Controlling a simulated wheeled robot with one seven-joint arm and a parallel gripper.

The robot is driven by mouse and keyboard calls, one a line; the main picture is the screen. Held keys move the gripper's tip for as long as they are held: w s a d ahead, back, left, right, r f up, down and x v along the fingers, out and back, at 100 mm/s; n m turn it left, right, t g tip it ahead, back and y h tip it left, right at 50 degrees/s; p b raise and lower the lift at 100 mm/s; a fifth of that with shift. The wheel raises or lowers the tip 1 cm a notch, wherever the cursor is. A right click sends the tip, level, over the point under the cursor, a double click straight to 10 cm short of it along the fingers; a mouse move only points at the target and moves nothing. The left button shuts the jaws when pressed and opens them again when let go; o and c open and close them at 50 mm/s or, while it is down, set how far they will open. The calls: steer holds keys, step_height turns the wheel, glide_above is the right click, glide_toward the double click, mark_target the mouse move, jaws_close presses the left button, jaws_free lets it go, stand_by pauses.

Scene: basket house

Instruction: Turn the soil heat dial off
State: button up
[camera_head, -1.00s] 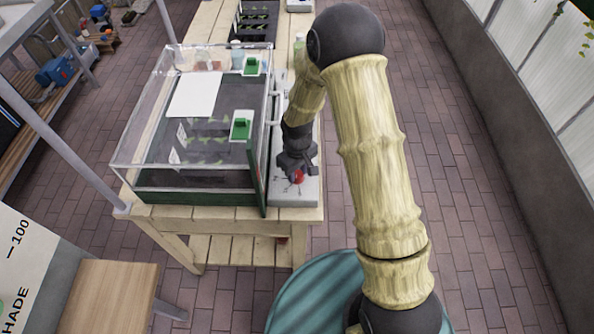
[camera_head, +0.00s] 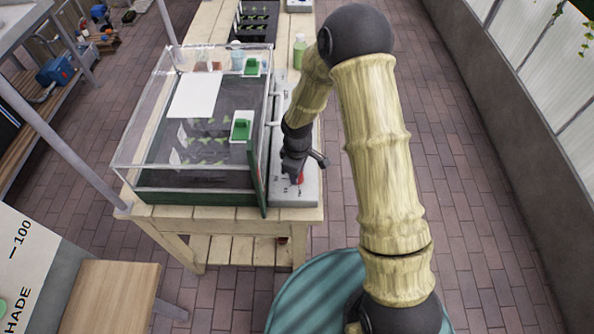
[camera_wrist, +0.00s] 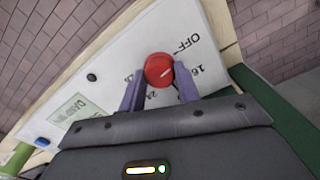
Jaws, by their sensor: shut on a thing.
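The soil heat dial (camera_wrist: 158,68) is a round red knob on a pale panel (camera_wrist: 105,55). It also shows as a red spot under my gripper in the head view (camera_head: 299,179). My gripper (camera_wrist: 158,88) is shut on the dial, with one finger on each side. The panel carries the printed marks OFF, 16, 20 and 24 around the dial. A white line on the dial slants toward the side with OFF and 16; its exact setting is hard to tell. In the head view my gripper (camera_head: 302,164) partly hides the dial.
A clear propagator box (camera_head: 195,120) with green vent knobs stands left of the panel on a wooden table (camera_head: 225,217). A green bottle (camera_head: 299,52) stands behind the panel. The wrist view shows a small display (camera_wrist: 76,113) and a blue button (camera_wrist: 43,142) on the panel.

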steer(key=shift+w+r, duration=0.1)
steer(key=shift+w, duration=0.05)
steer(key=o, duration=1)
steer(key=shift+c, duration=0.2)
step_height(320, 180, up, 17)
steer(key=shift+r+b, duration=0.15)
steer(key=shift+b, duration=0.3)
